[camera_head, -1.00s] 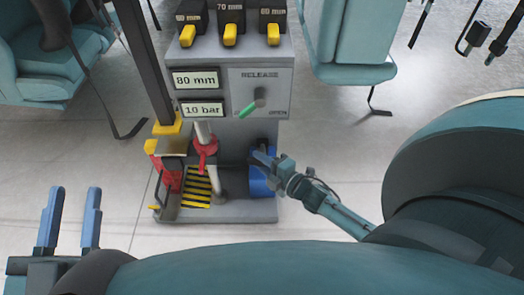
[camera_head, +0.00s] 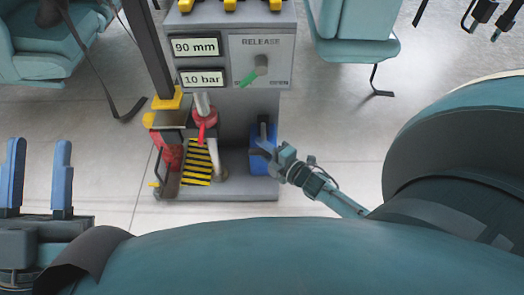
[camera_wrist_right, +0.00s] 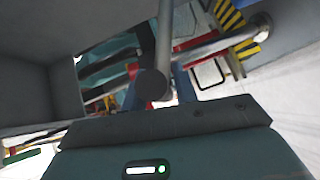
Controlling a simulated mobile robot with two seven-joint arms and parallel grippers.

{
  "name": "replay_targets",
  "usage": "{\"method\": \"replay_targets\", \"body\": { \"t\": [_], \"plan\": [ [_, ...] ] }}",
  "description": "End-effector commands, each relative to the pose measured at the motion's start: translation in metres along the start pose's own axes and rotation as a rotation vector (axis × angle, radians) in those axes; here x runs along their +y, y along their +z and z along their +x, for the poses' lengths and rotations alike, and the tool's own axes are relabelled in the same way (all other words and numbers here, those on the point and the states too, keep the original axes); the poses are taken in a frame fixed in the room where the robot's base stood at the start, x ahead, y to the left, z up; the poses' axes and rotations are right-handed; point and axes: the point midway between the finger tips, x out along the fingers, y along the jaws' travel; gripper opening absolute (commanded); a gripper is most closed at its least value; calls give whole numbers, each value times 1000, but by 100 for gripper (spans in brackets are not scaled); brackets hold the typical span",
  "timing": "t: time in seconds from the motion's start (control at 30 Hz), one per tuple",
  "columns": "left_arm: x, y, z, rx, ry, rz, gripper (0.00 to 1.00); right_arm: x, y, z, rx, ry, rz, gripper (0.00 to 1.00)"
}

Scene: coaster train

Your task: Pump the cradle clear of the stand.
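The grey pump stand (camera_head: 262,108) is at the centre of the head view. Its displays read 90 mm (camera_head: 195,47) and 10 bar (camera_head: 202,78). The release lever (camera_head: 255,70) points its green end down and left. My left gripper (camera_head: 38,188) is open and empty, left of the stand. I cannot clearly make out the cradle.
A dark upright post (camera_head: 148,45) with a yellow foot (camera_head: 167,100) stands at the left. A red fitting (camera_head: 204,116) and a yellow-black striped plate (camera_head: 197,163) are low down. Teal seats (camera_head: 350,25) are behind. The floor to the right is clear.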

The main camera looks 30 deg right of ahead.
Motion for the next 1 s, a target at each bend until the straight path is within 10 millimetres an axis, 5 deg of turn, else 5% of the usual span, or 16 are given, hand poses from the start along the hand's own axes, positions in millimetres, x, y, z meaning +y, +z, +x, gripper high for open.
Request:
{"method": "replay_targets", "body": {
  "t": [0.27,0.57,1.0],
  "plan": [
    [0,0,0,-1,0,0,34,-1,-4,-1,8,0,0,51],
    [-1,-2,2,-3,0,-2,34,0,-6,-6,10,-1,1,51],
    [17,26,-23,-274,-31,-175,34,2,-5,-92,8,-4,2,51]
  ]
}}
